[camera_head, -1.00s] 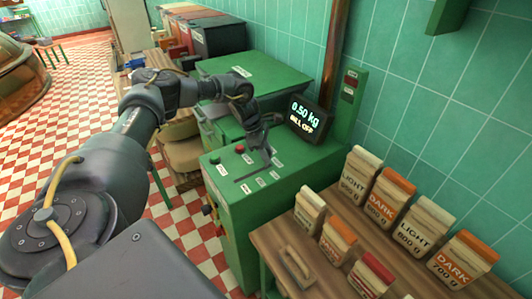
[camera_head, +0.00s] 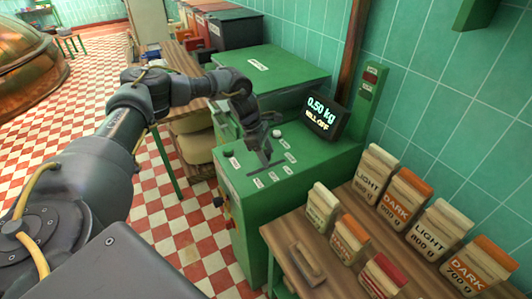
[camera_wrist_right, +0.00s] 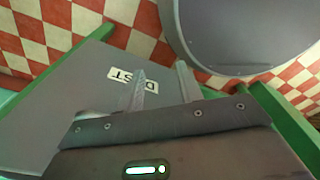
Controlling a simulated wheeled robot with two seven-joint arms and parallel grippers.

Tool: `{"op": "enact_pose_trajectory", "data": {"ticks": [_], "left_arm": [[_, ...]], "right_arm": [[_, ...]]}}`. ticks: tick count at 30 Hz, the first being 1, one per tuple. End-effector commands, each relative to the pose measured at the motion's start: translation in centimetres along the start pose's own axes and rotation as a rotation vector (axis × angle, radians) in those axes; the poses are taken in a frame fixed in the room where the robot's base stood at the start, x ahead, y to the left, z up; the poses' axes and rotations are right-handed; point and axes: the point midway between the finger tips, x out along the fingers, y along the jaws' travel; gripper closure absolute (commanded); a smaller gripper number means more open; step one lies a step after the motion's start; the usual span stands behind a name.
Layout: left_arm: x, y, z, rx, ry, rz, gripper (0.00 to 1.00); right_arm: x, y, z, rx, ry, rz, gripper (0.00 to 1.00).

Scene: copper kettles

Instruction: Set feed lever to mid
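The green machine (camera_head: 290,205) has a control top with a dark slot (camera_head: 285,167), several white labels and a dark knob (camera_head: 228,152). My left gripper (camera_head: 264,153) points down over this top, its fingertips close to the slot. The feed lever cannot be made out; the gripper may hide it. The fingers are too small and dark to tell whether they are apart or touching anything. In the right wrist view, my right gripper (camera_wrist_right: 162,88) has two separated fingers with nothing between them, over a grey surface with a label reading "DUST" (camera_wrist_right: 132,80).
A display (camera_head: 326,116) reading "0.50 kg" stands behind the control top, beside a post. A wooden table (camera_head: 291,236) with several labelled bags and a wooden-handled item (camera_head: 305,266) adjoins at right. Sacks (camera_head: 196,148) stand at left. Checkered floor is open at left.

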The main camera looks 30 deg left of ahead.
Motion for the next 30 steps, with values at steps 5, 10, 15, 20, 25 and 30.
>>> {"op": "enact_pose_trajectory", "data": {"ticks": [5,10,15,20,25,30], "left_arm": [[0.0,0.0,0.0,0.000,0.000,-0.001,0.48],[-1.1,0.1,-0.1,-0.001,-0.002,0.002,0.48],[-4.2,0.1,-0.1,0.000,-0.002,0.005,0.48],[-7.3,0.1,-0.1,0.000,-0.001,0.004,0.48],[-9.8,0.1,-0.1,-0.001,-0.001,0.002,0.48],[-10.8,0.0,-0.1,0.000,0.000,0.001,0.48]], "right_arm": [[0.0,0.1,-0.2,0.000,0.002,0.001,0.64],[0.7,0.1,-0.4,0.000,0.005,0.001,0.64],[2.0,0.1,-0.3,0.000,0.006,0.002,0.64],[3.0,0.2,-0.3,-0.001,0.006,0.003,0.64],[3.4,0.3,-0.2,-0.001,0.006,0.004,0.64],[3.6,0.4,-0.2,-0.002,0.007,0.005,0.64]]}}
